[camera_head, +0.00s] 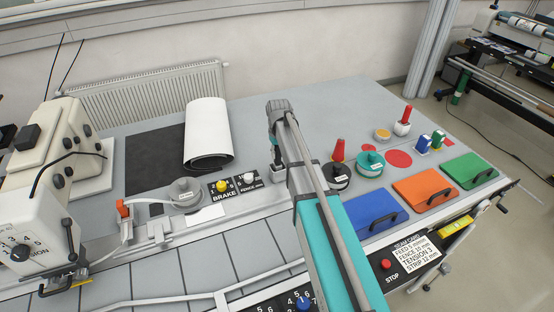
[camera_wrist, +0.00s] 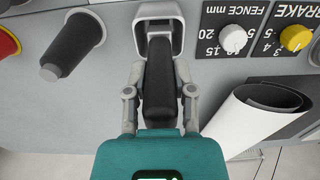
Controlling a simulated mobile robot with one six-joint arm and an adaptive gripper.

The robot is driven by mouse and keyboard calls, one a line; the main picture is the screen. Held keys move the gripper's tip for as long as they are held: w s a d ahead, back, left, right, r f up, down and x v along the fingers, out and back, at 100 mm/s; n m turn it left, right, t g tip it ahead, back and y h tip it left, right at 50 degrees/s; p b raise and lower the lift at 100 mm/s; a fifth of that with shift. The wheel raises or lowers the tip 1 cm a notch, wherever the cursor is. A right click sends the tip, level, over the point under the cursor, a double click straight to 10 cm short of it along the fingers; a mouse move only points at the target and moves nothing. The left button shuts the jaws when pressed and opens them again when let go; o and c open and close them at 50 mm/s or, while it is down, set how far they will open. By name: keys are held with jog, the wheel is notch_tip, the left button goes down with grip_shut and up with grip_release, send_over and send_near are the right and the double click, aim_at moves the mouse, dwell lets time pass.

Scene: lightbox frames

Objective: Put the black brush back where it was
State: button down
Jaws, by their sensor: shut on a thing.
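My gripper (camera_wrist: 160,92) is shut on a dark, elongated thing, which I take to be the black brush (camera_wrist: 159,72). In the wrist view it lies between the two grey fingers. A pale rounded frame (camera_wrist: 160,22) surrounds its far end; I cannot tell what this frame belongs to. In the head view my gripper (camera_head: 276,142) points down above the table, right of the FENCE label. The brush is too small and too covered there to make out clearly. Whether it touches the table cannot be told.
The brake and fence dial panel (camera_head: 231,184) is close on the left. A white roll (camera_head: 206,130) lies behind. The table's back middle is clear.

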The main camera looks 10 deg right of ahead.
jog(key=shift+f+b, duration=0.35)
jog(key=shift+f, duration=0.35)
jog(key=shift+f, duration=0.1)
jog(key=shift+c, duration=2.3)
grip_release()
notch_tip(320, 180, up, 12)
jog(key=p, duration=1.2)
jog(key=shift+r, duration=0.2)
jog(key=s+m, duration=0.2)
jog(key=s, duration=2.3)
jog(key=shift+a, duration=0.25)
